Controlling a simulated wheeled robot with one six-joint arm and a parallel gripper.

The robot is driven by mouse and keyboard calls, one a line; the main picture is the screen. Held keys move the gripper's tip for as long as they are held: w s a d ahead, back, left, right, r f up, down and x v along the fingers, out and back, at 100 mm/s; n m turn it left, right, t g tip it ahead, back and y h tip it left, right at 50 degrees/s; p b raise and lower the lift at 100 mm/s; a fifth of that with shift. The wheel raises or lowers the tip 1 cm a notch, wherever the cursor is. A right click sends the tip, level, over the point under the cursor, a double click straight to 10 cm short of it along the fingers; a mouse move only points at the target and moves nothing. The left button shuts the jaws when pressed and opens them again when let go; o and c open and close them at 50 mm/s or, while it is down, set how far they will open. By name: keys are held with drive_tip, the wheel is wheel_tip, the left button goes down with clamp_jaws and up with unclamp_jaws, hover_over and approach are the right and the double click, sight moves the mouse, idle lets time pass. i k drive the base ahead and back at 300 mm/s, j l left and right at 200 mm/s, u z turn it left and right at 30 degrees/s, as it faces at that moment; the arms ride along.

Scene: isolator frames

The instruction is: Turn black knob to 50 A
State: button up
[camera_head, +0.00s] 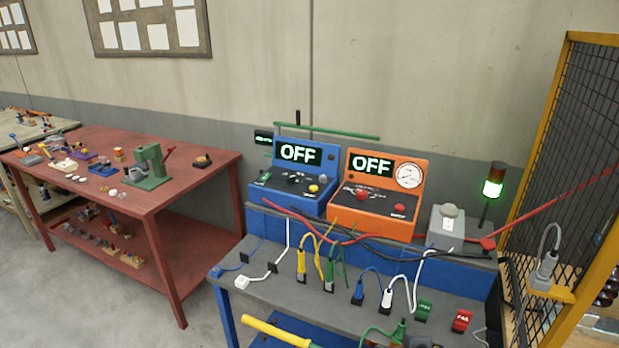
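A blue box (280,198) with a screen reading OFF (298,153) stands on the raised shelf of the blue bench. A small black knob (291,180) seems to sit on its sloped front panel, between a green control at left and a yellow button (314,188) at right. The knob's pointer and any scale marks are too small to read. Right beside it stands an orange box (372,222) with its own OFF screen (371,166), a round white gauge (409,176) and red controls. My gripper is not in view.
Red and black cables (345,239) run along the shelf in front of the boxes. Several plugs and coloured leads stand on the grey bench top (280,293). A grey box (446,228), a green-lit lamp (493,188) and a mesh fence (560,150) are at right. A red table (205,165) is at left.

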sight(289, 179)
drive_tip(key=u, duration=0.35)
drive_tip(key=i+j+z, duration=0.3)
drive_tip(key=i+j, duration=0.2)
drive_tip(key=i+j+z, duration=0.1)
drive_tip(key=j, duration=0.3)
drive_tip(key=i+j+z, duration=0.15)
drive_tip(key=i+j, duration=0.15)
drive_tip(key=i+j+z, duration=0.15)
drive_tip(key=j, duration=0.25)
drive_tip(key=i+j+z, duration=0.15)
drive_tip(key=j, duration=0.25)
drive_tip(key=i, duration=0.05)
